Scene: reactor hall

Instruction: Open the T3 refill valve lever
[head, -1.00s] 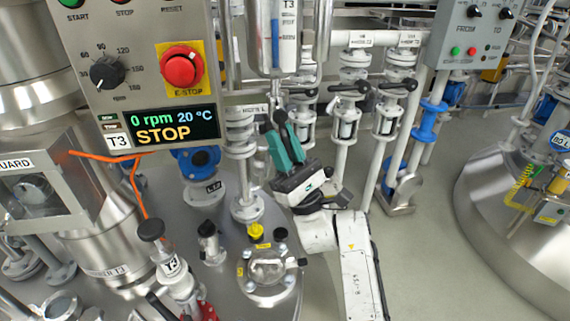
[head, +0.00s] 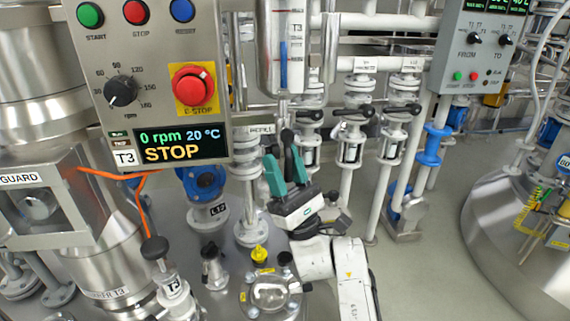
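The T3 sight vessel (head: 283,50) hangs at the upper middle, with a blue column in it. A small label that seems to read REFILL (head: 262,129) sits below it. A black valve lever (head: 308,115) lies roughly level just right of this label; I cannot tell for certain that it is the refill lever. My gripper (head: 281,152) points up in front of this valve, with teal fingers and dark tips. The fingers look apart, with a narrow gap. The tips overlap the valve area in the picture, and contact cannot be told. The valve body is partly hidden.
Two similar black-levered valves (head: 353,110) (head: 402,109) stand to the right on vertical pipes. The T3 control panel (head: 150,60) with its red E-stop (head: 192,88) fills the upper left. Tank fittings lie below. Grey floor (head: 420,260) is open at the right.

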